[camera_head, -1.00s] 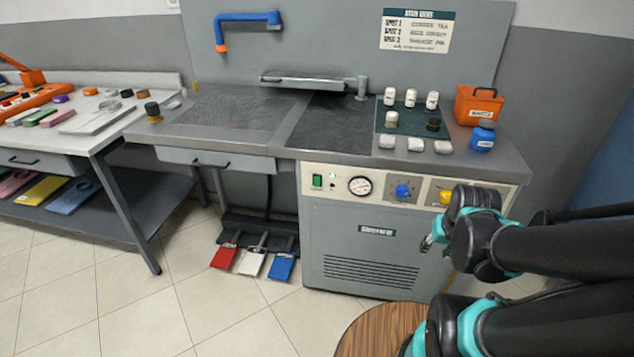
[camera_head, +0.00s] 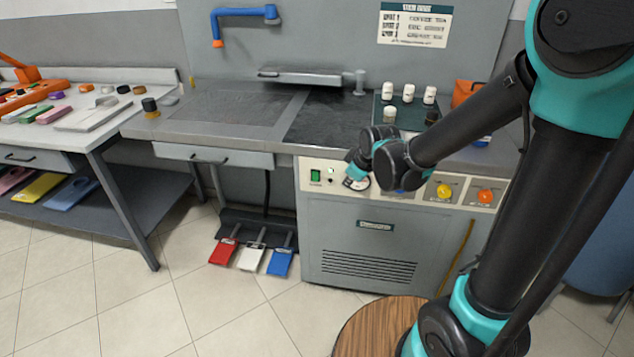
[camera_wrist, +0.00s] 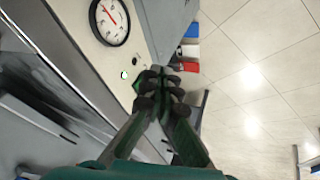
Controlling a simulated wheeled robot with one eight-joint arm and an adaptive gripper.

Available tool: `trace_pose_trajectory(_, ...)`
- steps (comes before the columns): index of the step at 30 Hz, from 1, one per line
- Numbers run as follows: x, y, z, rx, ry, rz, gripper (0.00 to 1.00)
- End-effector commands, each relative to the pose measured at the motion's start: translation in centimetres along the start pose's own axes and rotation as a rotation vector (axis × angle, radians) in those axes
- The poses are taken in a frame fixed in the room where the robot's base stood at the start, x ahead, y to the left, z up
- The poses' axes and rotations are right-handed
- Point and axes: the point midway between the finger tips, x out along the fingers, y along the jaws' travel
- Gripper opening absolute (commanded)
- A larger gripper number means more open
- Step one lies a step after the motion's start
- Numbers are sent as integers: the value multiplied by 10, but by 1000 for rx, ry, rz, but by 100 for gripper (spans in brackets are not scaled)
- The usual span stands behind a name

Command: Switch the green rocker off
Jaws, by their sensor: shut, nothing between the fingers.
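The green rocker (camera_head: 315,176) is at the left end of the pale control panel on the front of the grey machine. A small lit indicator (camera_head: 331,174) is just right of it and also shows in the wrist view (camera_wrist: 124,75). My gripper (camera_head: 348,184) is in front of the panel, a little right of the rocker and over part of the gauge. In the wrist view its fingers (camera_wrist: 158,82) are together and empty, hiding most of the rocker's area. I cannot tell whether they touch the panel.
The round gauge (camera_wrist: 110,22) is close beside the fingers. Yellow (camera_head: 445,191) and orange (camera_head: 485,196) knobs are farther right; a blue knob is mostly hidden by my arm. Red, white and blue pedals (camera_head: 252,257) are below left. The floor in front is clear.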

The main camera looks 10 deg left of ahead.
Motion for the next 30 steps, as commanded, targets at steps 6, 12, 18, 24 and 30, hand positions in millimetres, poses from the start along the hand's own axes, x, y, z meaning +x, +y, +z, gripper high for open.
trace_pose_trajectory(6,26,-17,-57,-205,61,-18,0)
trace_pose_trajectory(12,32,-22,-70,-257,77,-20,0)
trace_pose_trajectory(18,31,-22,-70,-256,77,-20,0)
trace_pose_trajectory(24,35,-22,-70,-255,76,-20,0)
trace_pose_trajectory(30,54,-22,-72,-255,76,-20,0)
